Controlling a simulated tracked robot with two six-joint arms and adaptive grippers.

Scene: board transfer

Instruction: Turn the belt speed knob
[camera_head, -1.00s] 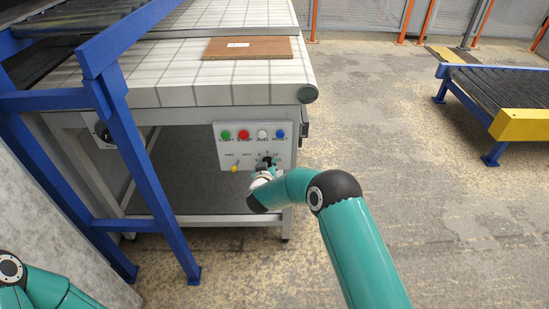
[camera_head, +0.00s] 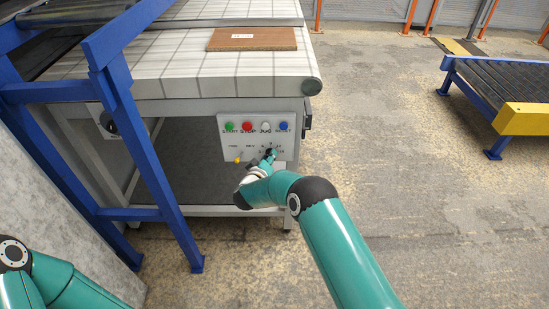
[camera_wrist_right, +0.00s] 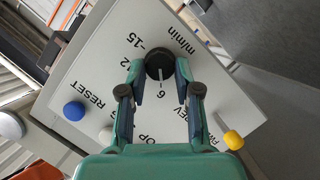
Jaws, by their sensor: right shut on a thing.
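The belt speed knob (camera_wrist_right: 159,66) is black and round with a white pointer line, on a light grey control panel (camera_head: 250,140). In the right wrist view, numbers are printed around it and the line points towards the 6. My right gripper (camera_wrist_right: 155,72) is shut on the knob, one finger on each side of it. In the head view, my right gripper (camera_head: 268,158) is at the panel's lower right, and the knob is mostly hidden by it. My left arm shows at the lower left of the head view, but its gripper is out of view.
Green (camera_head: 230,127), red (camera_head: 246,127), white (camera_head: 265,126) and blue (camera_head: 283,126) buttons line the panel's top. A yellow-tipped switch (camera_wrist_right: 233,139) sits near the knob. A brown board (camera_head: 252,39) lies on the belt. Blue frame legs (camera_head: 150,160) stand left.

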